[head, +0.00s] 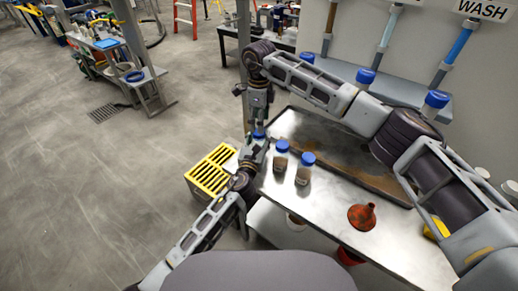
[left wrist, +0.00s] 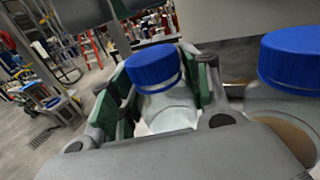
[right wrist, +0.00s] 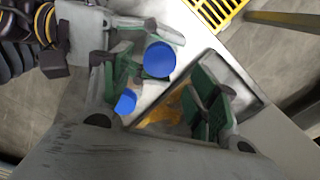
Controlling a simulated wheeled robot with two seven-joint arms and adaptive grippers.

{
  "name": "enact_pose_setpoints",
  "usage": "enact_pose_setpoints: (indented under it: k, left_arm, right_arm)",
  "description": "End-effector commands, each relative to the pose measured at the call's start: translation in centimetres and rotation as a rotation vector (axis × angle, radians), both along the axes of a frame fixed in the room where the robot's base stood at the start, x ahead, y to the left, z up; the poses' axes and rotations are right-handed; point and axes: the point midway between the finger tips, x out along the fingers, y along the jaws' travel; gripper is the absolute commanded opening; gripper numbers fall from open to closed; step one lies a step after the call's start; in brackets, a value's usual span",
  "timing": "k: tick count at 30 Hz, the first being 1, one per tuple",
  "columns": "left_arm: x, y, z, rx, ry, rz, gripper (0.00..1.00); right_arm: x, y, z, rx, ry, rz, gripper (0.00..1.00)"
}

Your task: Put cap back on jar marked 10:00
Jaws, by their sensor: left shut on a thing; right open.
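My left gripper (head: 256,146) is shut on a clear jar (left wrist: 168,110) at the table's left edge. A blue cap (left wrist: 153,67) sits on top of this jar; I cannot tell if it is screwed down. My right gripper (right wrist: 165,90) is open above, pointing down, with a blue cap (right wrist: 159,59) below and between its green finger pads. In the head view it hangs just above the left gripper. No 10:00 marking is readable.
The metal table (head: 340,215) holds a dark stained tray (head: 335,155) and a red funnel (head: 362,216). A yellow slatted crate (head: 210,175) stands left of the table. Several blue-capped jars line the back shelf (head: 395,90). The table's front is mostly clear.

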Motion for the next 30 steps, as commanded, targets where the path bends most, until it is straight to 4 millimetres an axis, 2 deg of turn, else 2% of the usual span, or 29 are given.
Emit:
enact_pose_setpoints:
  k: [11, 22, 30]
  left_arm:
    - [0.0, 0.0, 0.0, 0.000, 0.000, 0.000, 0.00]
    - [0.0, 0.0, 0.0, 0.000, 0.000, 0.000, 0.00]
    - [0.0, 0.0, 0.0, 0.000, 0.000, 0.000, 0.00]
  right_arm:
    - [0.0, 0.0, 0.3, 0.000, -0.001, 0.000, 0.59]
    - [0.1, 0.0, 3.1, -0.001, -0.001, 0.001, 0.59]
    - [0.0, 0.0, 3.5, -0.001, 0.002, 0.001, 0.59]
